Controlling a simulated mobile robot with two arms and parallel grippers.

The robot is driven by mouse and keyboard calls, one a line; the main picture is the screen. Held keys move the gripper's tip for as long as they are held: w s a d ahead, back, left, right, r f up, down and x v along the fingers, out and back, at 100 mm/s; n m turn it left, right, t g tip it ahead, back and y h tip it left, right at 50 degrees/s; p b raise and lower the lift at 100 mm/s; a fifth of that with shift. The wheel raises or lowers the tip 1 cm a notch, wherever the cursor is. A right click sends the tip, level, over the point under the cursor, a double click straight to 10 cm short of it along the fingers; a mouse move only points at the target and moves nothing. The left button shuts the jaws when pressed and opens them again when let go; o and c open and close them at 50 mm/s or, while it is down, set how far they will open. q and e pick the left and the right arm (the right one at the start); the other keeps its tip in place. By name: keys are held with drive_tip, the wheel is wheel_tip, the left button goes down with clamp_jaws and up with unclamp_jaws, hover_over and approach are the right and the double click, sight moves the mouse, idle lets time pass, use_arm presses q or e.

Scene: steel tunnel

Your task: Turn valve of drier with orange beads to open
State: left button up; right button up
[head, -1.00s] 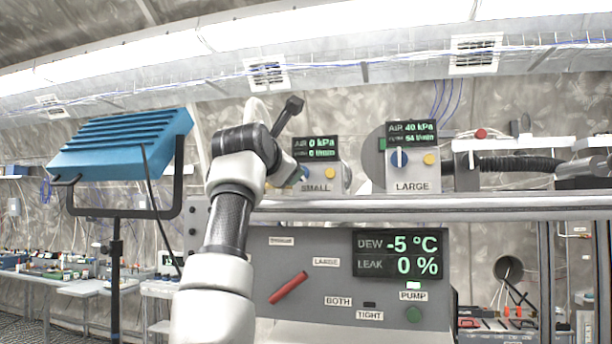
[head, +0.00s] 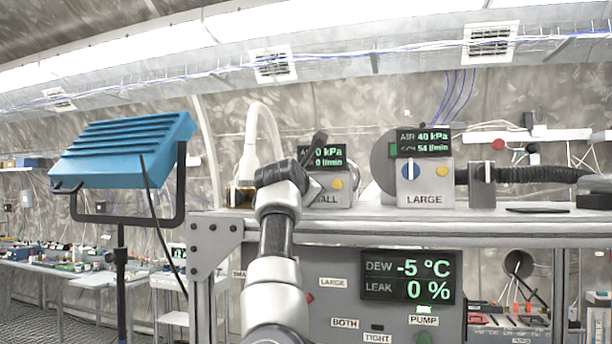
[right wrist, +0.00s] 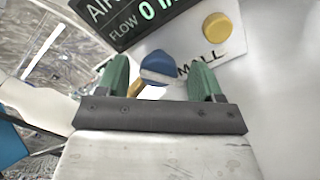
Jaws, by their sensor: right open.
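No orange beads can be made out in either view. The box marked SMALL (head: 340,190) stands on the shelf, partly hidden by my right arm. In the right wrist view, its blue and white knob (right wrist: 158,68) lies between the green fingers of my right gripper (right wrist: 160,76). The gripper is open and no grip on the knob shows. The box marked LARGE (head: 425,183) stands to the right, with a blue and white knob (head: 410,170) upright on its face. My left gripper is not in view.
A metal shelf (head: 520,228) runs above a grey panel with a dew and leak display (head: 408,278). A white curved hose (head: 252,140) rises left of my arm. A blue lamp (head: 125,150) stands at the left. A black hose (head: 535,174) lies at the right.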

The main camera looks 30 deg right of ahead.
drive_tip(key=shift+a+r, duration=0.1)
drive_tip(key=shift+w, duration=0.1)
drive_tip(key=c, duration=0.9)
drive_tip(key=shift+c, duration=0.2)
